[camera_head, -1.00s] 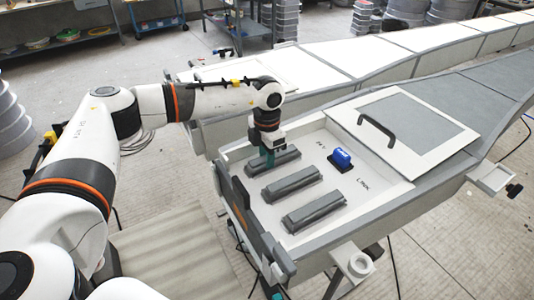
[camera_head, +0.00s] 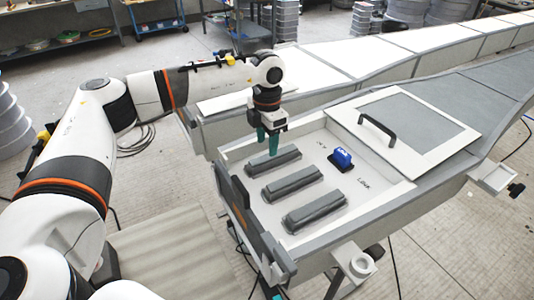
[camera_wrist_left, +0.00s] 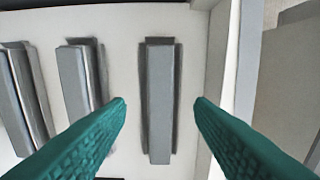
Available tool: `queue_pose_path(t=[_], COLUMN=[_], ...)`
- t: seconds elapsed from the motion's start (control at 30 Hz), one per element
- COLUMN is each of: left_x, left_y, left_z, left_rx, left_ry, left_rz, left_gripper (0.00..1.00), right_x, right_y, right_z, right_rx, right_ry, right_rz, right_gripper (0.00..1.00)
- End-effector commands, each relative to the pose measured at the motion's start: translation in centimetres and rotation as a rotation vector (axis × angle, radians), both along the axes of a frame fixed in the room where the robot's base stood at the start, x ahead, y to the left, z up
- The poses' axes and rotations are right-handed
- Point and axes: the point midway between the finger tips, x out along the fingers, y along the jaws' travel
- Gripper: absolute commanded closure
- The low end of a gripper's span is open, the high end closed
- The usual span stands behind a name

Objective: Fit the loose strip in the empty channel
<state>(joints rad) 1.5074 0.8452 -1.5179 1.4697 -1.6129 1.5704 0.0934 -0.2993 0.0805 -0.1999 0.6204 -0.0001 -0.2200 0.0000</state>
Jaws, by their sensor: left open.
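Three grey strips lie side by side in the shallow white tray (camera_head: 403,193): a far one (camera_head: 272,162), a middle one (camera_head: 292,184) and a near one (camera_head: 315,212). My left gripper (camera_head: 267,140) has green fingers and is open and empty above the far strip. In the left wrist view, the far strip (camera_wrist_left: 158,100) shows between the spread fingertips (camera_wrist_left: 160,103), apart from both. It sits over a darker channel that shows at its sides and upper end. No empty channel is seen. My right gripper is not in view.
A blue-topped block (camera_head: 342,159) stands on the tray floor beside the strips. A white framed panel with a black handle (camera_head: 377,131) covers the tray's right part. Tray walls surround the strips. The space above them is free.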

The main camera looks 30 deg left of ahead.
Motion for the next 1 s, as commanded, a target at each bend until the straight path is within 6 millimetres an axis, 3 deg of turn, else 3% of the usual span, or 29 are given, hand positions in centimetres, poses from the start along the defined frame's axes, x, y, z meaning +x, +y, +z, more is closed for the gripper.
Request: queue_pose_path(t=[0.2,0.4,1.0], left_x=[0.1,0.0,0.0], left_y=[0.0,0.0,0.0], left_z=[4.4,6.6,7.0], left_rx=[0.0,0.001,0.001], left_ry=[-0.002,-0.001,0.001], left_rz=[-0.001,-0.001,-0.001], left_gripper=[0.52,0.52,0.52], right_x=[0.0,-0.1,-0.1], right_y=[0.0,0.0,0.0], right_z=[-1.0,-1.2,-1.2], right_rx=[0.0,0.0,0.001], right_ry=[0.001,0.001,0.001], right_rz=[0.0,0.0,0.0], right_gripper=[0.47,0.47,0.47])
